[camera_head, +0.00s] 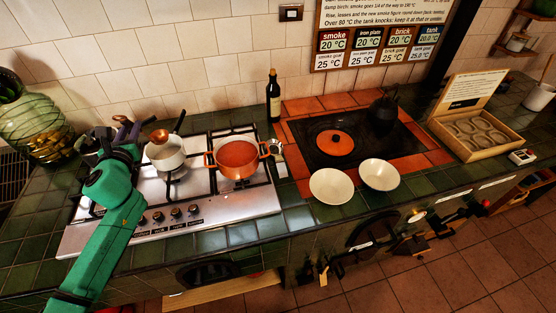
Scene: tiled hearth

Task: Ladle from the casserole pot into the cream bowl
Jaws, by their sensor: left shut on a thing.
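The orange casserole pot (252,172) stands on the hob, filled with orange-red contents. A ladle with a copper-coloured bowl (160,136) shows above the white saucepan (166,158), to the left of the casserole. My left gripper (132,131) is shut on the ladle, left of the saucepan; the grip and most of the handle are hard to make out. Two cream bowls stand side by side on the front tiles, a left one (332,186) and a right one (380,174). Both look empty. My right gripper is out of view.
A dark bottle (273,100) stands behind the hob. An orange lid (336,142) lies on the black plate, with a dark kettle (383,113) behind it. A wooden box (470,138) is at the right. A green glass jar (35,125) stands left of my arm.

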